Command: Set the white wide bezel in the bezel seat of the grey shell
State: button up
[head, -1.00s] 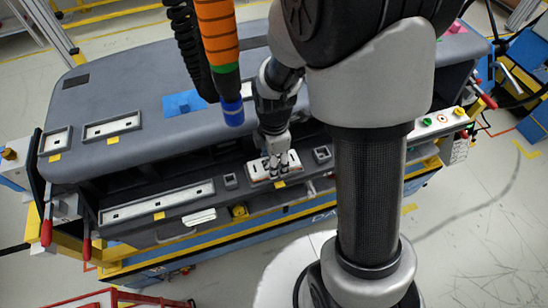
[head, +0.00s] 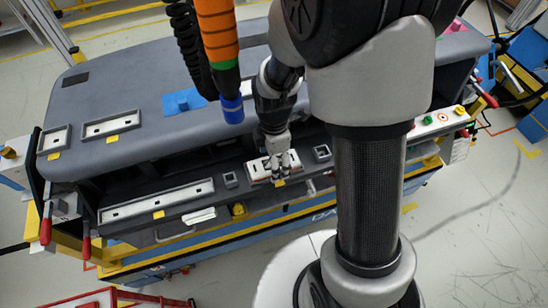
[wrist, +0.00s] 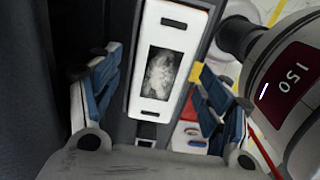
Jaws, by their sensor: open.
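The white wide bezel (head: 256,170), a flat plate with a dark window, lies on the front ledge of the grey shell (head: 120,190). In the wrist view the bezel (wrist: 178,38) runs lengthwise between the fingers. My gripper (head: 277,171) is just over it. The fingers are spread, one on each side of the plate, with a gap on both sides in the wrist view (wrist: 165,95). The bezel seat is mostly hidden under the plate and the fingers. I cannot tell whether the bezel is fully flush in it.
A small square frame (head: 322,153) is just right of the bezel, and another (head: 230,180) is to its left. A long framed slot (head: 155,202) lies farther left. An orange and blue hanging tool (head: 222,60) is close to my arm. A white piece (head: 200,217) is below the ledge.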

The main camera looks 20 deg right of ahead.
jog(key=shift+r, duration=0.1)
notch_tip(320, 180, up, 11)
jog(key=s+r+m+t+b, duration=0.2)
jog(key=s+r+m, duration=0.1)
jog(key=s+m, duration=0.4)
jog(key=s+r+m+t+b, duration=0.2)
jog(key=s+r+m, duration=0.1)
jog(key=s+m, duration=0.5)
jog(key=m, duration=0.3)
jog(key=shift+r+t+b, duration=0.3)
jog(key=shift+r+b, duration=0.05)
jog(key=shift+b, duration=0.05)
